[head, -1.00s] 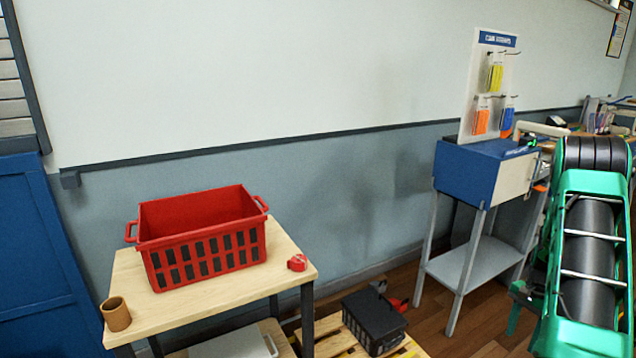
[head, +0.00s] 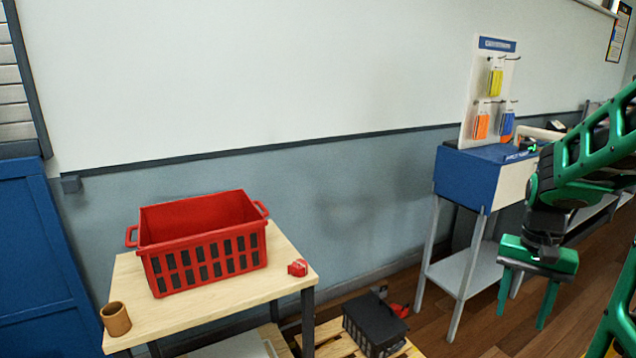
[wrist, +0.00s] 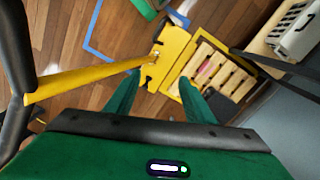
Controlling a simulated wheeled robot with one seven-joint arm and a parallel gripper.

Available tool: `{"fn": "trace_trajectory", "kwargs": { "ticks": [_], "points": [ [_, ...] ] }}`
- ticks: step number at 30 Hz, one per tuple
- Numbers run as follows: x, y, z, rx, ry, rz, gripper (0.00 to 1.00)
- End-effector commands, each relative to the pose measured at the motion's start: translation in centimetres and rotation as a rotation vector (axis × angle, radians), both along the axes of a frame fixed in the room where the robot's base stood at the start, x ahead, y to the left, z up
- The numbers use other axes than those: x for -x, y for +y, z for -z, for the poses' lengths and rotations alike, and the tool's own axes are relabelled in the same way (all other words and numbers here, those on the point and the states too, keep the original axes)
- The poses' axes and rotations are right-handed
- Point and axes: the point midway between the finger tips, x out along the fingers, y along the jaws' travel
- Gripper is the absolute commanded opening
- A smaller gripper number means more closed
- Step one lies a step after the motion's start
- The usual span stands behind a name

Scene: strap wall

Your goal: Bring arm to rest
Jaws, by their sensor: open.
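My gripper (head: 522,302) hangs at the right of the head view with its two green fingers pointing down, apart from each other. It is open and nothing is between the fingers. It is in front of the blue and white cabinet on legs and to the right of the wooden table. In the wrist view the two green fingers (wrist: 160,92) spread over the floor, with a yellow piece and a pallet showing beyond them.
A wooden table (head: 235,297) holds a red crate (head: 205,262), a brown cup (head: 115,319) and a small red item (head: 298,267). A black case (head: 374,324) sits on a pallet (head: 328,335). The cabinet (head: 470,180) bears a strap board (head: 488,90). Floor shows between them.

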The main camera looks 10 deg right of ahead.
Motion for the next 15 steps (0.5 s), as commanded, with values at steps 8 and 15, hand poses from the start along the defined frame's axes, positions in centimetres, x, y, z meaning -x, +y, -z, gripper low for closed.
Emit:
{"fn": "trace_trajectory", "kwargs": {
  "ticks": [8, 15],
  "points": [
    [6.3, 5.7, -2.5, -0.013, -0.036, -0.165, 0.49],
    [10.7, 8.9, -2.7, -0.029, -0.055, -0.277, 0.49]
  ]
}}
